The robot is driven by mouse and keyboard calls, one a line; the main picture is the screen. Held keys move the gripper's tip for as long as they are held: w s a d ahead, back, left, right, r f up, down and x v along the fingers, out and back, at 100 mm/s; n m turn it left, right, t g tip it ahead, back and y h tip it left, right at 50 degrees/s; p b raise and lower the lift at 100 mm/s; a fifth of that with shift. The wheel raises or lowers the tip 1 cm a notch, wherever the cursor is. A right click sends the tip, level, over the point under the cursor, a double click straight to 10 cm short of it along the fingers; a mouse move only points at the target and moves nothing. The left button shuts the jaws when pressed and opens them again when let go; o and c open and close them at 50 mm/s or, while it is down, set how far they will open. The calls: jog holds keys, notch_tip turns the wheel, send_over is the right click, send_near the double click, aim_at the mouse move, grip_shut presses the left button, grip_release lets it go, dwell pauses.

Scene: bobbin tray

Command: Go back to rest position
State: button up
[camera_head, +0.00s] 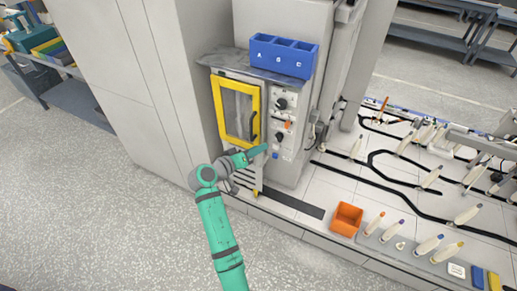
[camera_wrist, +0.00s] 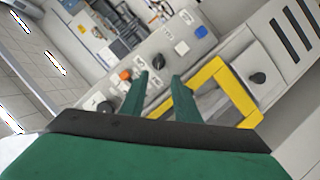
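My green arm reaches up from the bottom of the head view. My gripper (camera_head: 262,149) is in front of the machine (camera_head: 291,165), near its control panel and just below and right of the yellow-framed door (camera_head: 238,108). In the wrist view my gripper (camera_wrist: 162,80) shows two green fingers with a clear gap between them and nothing held. The yellow door frame also shows in the wrist view (camera_wrist: 213,70), right of the fingers. An orange button (camera_wrist: 125,75), a blue button (camera_wrist: 201,31) and black knobs are on the panel.
A blue bin marked A, B, C (camera_head: 283,56) stands on top of the machine. An orange box (camera_head: 346,219) and several bobbins are on the platform at right. A shelf with crates (camera_head: 75,99) stands at far left. The grey floor at lower left is clear.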

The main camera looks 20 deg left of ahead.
jog(key=s+d+f+g+y, duration=0.1)
jog(key=s+d+f+y, duration=0.2)
jog(key=s+d+f, duration=0.6)
jog(key=s+d+f+g+y, duration=0.15)
jog(key=s+d+f, duration=0.35)
jog(key=s+f, duration=0.65)
jog(key=s+d+r+m+t+y, duration=0.15)
jog(key=s+d, duration=0.25)
jog(key=s, duration=0.4)
jog(key=s+d+r+m, duration=0.1)
jog(key=s+d+r, duration=0.2)
jog(key=s, duration=0.5)
jog(key=s+d+r+m+t+h, duration=0.1)
jog(key=s+d+r+m+t, duration=0.1)
jog(key=s+d+r, duration=0.5)
jog(key=s+r, duration=0.4)
jog(key=r, duration=0.2)
jog(key=shift+m+h, duration=0.35)
jog(key=shift+h, duration=0.05)
